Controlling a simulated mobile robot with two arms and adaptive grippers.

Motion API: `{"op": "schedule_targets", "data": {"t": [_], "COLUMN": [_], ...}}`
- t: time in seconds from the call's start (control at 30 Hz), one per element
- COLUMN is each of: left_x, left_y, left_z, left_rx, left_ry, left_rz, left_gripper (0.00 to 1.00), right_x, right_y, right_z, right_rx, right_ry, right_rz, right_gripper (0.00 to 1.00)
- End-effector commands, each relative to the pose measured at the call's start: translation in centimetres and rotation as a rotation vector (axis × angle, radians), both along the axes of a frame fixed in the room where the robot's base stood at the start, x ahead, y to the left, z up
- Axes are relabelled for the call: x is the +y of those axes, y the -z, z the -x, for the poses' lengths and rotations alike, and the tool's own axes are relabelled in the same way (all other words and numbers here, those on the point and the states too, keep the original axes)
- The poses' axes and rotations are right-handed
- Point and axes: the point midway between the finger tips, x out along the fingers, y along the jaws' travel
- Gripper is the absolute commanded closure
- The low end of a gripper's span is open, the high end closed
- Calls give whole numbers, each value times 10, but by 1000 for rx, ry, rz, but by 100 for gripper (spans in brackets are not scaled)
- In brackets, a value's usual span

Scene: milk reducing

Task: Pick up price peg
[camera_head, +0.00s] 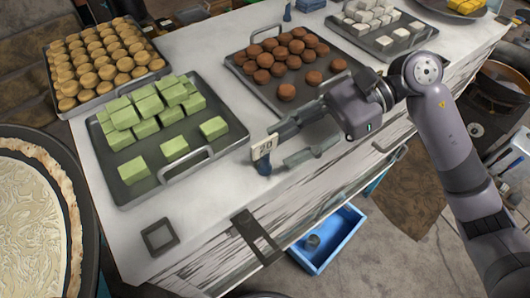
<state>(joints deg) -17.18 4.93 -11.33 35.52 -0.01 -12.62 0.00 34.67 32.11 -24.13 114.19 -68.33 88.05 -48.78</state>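A price peg (263,149) with a small white number card and a blue base stands at the counter's front edge, to the right of the tray of green cubes. My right gripper (283,149) reaches in from the right, with its fingers pointing left at the peg. Its two fingers are apart, and the tip of the upper one overlaps or lies right beside the card. I cannot tell whether they touch. Another blue peg (287,12) stands at the back of the counter. My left gripper is not in view.
The white counter (235,180) carries trays of green cubes (160,113), brown balls (286,62), golden pieces (104,57) and white cubes (377,22). A square dark frame (158,237) lies front left. A blue bin (327,240) sits below. A large round pan (88,235) stands left.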

Motion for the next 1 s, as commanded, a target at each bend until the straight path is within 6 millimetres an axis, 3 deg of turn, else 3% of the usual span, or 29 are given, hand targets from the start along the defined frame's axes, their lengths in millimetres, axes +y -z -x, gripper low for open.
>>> {"op": "schedule_targets", "data": {"t": [0.23, 0.4, 0.63, 1.0], "left_x": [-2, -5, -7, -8], "left_y": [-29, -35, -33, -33], "left_z": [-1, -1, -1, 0], "left_rx": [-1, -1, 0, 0], "left_ry": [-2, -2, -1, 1], "left_rz": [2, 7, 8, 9], "left_gripper": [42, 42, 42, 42], "right_x": [29, 42, 43, 43], "right_y": [4, 14, 16, 16], "right_z": [11, 15, 16, 15], "right_rx": [5, 2, 0, 0], "right_ry": [-4, -2, -1, -1], "right_rz": [-2, 0, 0, 0], "right_gripper": [63, 63, 63, 87]}}
